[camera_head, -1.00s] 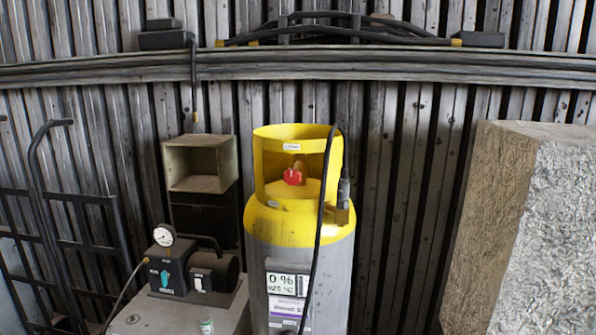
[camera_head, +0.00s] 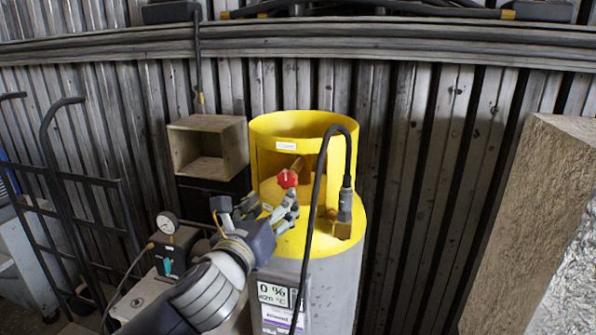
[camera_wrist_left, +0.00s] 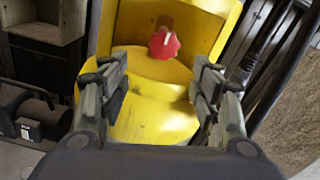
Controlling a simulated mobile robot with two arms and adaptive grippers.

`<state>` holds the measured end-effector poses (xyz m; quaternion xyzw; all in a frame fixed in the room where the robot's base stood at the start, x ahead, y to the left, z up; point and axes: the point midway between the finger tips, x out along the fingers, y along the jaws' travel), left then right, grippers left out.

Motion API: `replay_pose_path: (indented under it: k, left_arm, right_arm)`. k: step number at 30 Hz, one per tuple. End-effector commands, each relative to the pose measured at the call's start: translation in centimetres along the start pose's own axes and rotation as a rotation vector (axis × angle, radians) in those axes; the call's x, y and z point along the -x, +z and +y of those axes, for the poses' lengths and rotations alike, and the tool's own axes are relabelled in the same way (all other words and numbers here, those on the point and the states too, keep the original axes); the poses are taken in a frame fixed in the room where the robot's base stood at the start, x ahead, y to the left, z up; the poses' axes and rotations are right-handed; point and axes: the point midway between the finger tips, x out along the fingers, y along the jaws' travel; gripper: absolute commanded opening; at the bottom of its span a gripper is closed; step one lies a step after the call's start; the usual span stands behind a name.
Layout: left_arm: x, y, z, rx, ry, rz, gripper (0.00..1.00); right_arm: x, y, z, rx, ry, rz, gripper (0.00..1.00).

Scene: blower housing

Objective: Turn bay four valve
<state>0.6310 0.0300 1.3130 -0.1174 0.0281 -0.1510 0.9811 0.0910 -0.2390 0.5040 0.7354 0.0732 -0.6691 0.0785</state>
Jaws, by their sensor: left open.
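The red valve knob (camera_head: 288,178) sits inside the yellow collar (camera_head: 300,128) at the top of a grey gas cylinder (camera_head: 335,275). My left gripper (camera_head: 282,206) reaches in from the left, just in front of and below the knob. In the left wrist view the knob (camera_wrist_left: 163,43) appears beyond the open fingers (camera_wrist_left: 160,85), roughly centred between them. The fingers do not touch it. The knob has a pale mark on it. My right gripper is not in view.
A black hose (camera_head: 313,215) arches over the cylinder's right side to a connector (camera_head: 346,200). A wooden box (camera_head: 208,145) and a gauge unit (camera_head: 168,225) stand at left. A hand truck (camera_head: 65,190) leans further left. A rough block (camera_head: 540,215) stands at right.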

Motion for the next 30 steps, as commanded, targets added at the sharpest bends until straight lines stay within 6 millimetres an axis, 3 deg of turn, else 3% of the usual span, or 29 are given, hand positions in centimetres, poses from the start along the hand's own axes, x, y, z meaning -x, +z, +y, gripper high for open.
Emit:
replay_pose_path:
  k: [5,12,21,30]
  left_arm:
    - [-0.2,1.0,-0.6,-0.053,-0.009,-0.015,0.58]
    - [-3.4,1.2,-0.7,-0.048,-0.007,-0.014,0.58]
    - [-7.8,1.2,-0.7,-0.047,-0.007,-0.014,0.58]
    - [-10.1,1.1,-0.7,-0.046,-0.009,-0.015,0.58]
  right_arm:
    - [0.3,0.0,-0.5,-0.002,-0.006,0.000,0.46]
    - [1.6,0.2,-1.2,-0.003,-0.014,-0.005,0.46]
    - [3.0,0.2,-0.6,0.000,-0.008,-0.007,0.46]
    - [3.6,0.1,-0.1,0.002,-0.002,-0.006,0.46]
